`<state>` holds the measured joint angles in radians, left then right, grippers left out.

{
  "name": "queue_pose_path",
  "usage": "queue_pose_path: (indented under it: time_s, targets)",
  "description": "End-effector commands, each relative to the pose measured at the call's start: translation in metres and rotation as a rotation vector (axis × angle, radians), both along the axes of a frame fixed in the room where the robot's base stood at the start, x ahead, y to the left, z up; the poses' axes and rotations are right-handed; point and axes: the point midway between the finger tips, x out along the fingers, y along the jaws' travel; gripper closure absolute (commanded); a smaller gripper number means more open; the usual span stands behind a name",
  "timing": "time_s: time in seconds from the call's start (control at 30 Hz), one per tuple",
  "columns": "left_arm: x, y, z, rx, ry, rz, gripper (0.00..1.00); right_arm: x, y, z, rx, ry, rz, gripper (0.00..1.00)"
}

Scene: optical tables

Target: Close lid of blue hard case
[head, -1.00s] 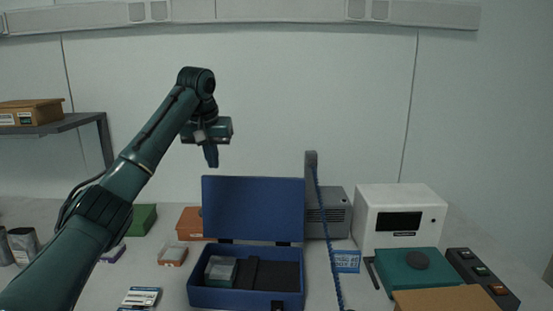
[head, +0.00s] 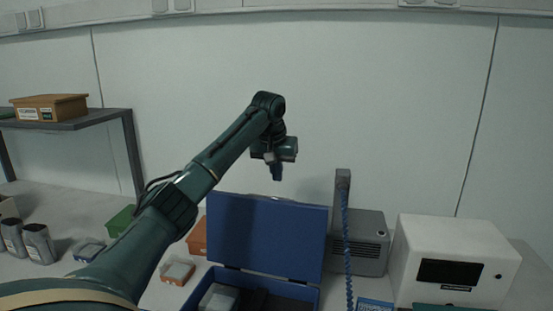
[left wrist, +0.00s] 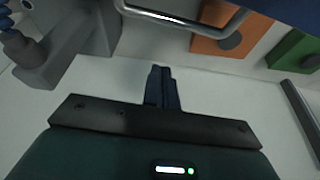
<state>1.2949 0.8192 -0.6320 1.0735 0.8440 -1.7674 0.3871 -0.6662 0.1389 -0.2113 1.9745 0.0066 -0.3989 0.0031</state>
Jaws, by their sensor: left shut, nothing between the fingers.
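The blue hard case stands open on the table. Its lid (head: 265,236) is upright, and part of the lower case (head: 308,291) shows at the bottom edge of the head view. My left gripper (head: 277,175) is shut and empty, pointing down just above the lid's top edge; depth relative to the lid is hard to judge. In the left wrist view the shut fingers (left wrist: 162,75) point down with nothing between them. A metal handle (left wrist: 180,22) and a dark blue edge, likely the lid (left wrist: 290,8), show at the top. My right gripper is out of view.
A grey box unit (head: 362,245) with a post and coiled blue cord (head: 348,245) stands right of the lid. A white instrument (head: 455,262) is farther right. Orange (left wrist: 228,30) and green (left wrist: 297,50) boxes lie left of the case in the head view.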

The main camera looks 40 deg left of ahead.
Motion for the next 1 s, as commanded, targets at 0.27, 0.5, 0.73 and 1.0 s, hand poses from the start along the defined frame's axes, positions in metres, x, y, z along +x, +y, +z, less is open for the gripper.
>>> queue_pose_path:
  time_s: [0.27, 0.5, 0.73, 1.0]
  targets:
    - [-0.001, 0.001, -0.034, 0.004, -0.002, -0.002, 1.00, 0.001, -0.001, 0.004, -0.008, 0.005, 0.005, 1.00]
    - [-0.020, -0.008, -0.034, 0.002, 0.000, -0.002, 1.00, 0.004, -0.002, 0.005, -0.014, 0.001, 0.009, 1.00]
    - [-0.025, -0.012, -0.035, 0.000, 0.000, -0.001, 1.00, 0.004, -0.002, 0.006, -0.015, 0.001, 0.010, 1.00]
    - [-0.025, -0.012, -0.034, 0.000, 0.000, -0.001, 1.00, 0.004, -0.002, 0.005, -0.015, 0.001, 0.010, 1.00]
